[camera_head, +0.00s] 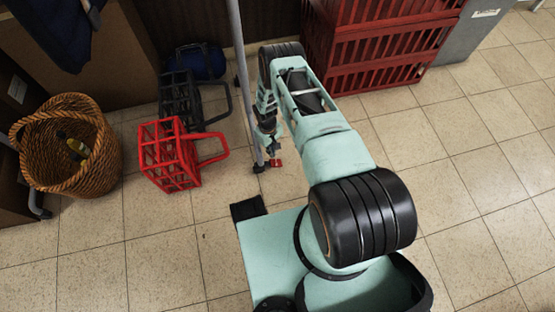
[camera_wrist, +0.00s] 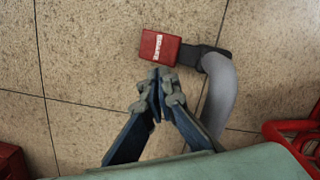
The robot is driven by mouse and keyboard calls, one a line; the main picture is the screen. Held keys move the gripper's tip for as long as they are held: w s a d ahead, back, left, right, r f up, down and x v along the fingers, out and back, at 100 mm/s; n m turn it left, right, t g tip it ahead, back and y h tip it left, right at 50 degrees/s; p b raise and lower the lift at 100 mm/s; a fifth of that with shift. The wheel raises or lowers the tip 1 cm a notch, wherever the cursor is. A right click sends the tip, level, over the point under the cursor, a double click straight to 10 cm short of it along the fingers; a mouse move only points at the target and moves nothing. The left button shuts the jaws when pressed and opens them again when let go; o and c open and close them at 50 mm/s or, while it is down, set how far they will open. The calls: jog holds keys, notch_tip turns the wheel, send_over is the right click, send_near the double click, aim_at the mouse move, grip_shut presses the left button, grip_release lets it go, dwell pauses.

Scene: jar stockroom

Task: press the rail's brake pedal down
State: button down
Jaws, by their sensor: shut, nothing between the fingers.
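The brake pedal is a small red block with a white label (camera_wrist: 158,48), at the upper middle of the wrist view. It joins a black bracket (camera_wrist: 193,57) at the end of the grey rail tube (camera_wrist: 221,92). In the head view the pedal (camera_head: 277,163) shows low by the floor at the foot of the upright rail (camera_head: 240,70). My gripper (camera_wrist: 157,92) is shut and empty, its fingertips just below the pedal's near edge in the wrist picture. In the head view my gripper (camera_head: 270,148) points down above the pedal. I cannot tell whether it touches.
A red bottle carrier (camera_head: 168,152) and a dark carrier (camera_head: 180,100) stand left of the rail. A wicker basket (camera_head: 62,177) is further left. Red crates (camera_head: 365,85) are stacked behind my arm, beside a grey bin (camera_head: 470,40). The tiled floor at right is clear.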

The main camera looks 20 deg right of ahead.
notch_tip(320, 180, up, 12)
jog(key=w, duration=0.1)
jog(key=shift+a, duration=0.25)
dwell(0.7)
